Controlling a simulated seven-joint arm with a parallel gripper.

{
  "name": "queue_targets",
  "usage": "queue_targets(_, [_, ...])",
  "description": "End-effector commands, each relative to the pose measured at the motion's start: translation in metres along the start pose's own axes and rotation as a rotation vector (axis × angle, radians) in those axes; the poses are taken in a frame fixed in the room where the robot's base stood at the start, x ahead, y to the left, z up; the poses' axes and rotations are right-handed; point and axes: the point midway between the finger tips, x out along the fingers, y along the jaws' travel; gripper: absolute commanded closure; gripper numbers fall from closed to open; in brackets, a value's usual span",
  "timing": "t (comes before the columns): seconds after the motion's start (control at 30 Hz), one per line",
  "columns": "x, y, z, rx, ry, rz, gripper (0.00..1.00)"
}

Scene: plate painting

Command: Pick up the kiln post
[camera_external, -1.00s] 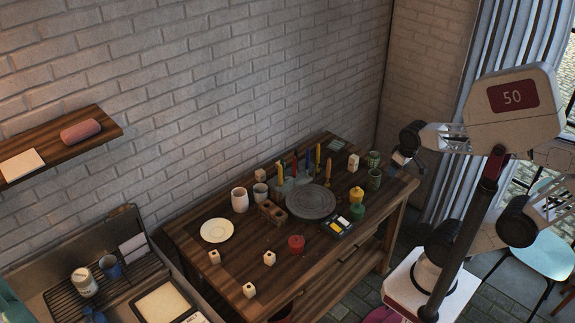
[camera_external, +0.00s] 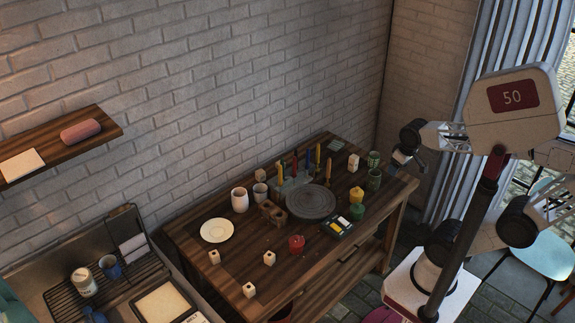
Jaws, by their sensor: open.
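Several small cream blocks, which look like kiln posts, stand on the wooden table. Three are at the front left: one kiln post (camera_external: 214,257), another kiln post (camera_external: 269,258) and a front kiln post (camera_external: 249,290), with dark marks or holes. Another pale block (camera_external: 353,162) stands at the back right, and one more (camera_external: 260,175) is near the wall. Which one is meant cannot be told. My gripper (camera_external: 402,161) is small in view, above the table's right end, far from the front blocks. It is open, and nothing shows in it.
The table (camera_external: 190,262) also holds a white plate (camera_external: 216,230), a grey turntable (camera_external: 311,201), brushes, a brown holed block (camera_external: 271,213), cups, a red pot (camera_external: 296,243), a paint set (camera_external: 337,227) and green jars (camera_external: 374,179). The front left is fairly open.

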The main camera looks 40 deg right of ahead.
Motion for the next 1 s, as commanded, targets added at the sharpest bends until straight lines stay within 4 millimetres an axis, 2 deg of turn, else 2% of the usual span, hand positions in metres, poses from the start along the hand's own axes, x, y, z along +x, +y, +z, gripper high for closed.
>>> queue_targets(0.27, [-0.045,0.000,-0.011,0.000,0.004,0.000,0.28])
queue_targets(0.57, [-0.048,-0.008,-0.039,0.089,-0.028,-0.051,0.28])
queue_targets(0.77, [-0.052,-0.018,-0.075,0.197,-0.066,-0.111,0.28])
queue_targets(1.0, [-0.056,-0.034,-0.131,0.362,-0.131,-0.201,0.28])
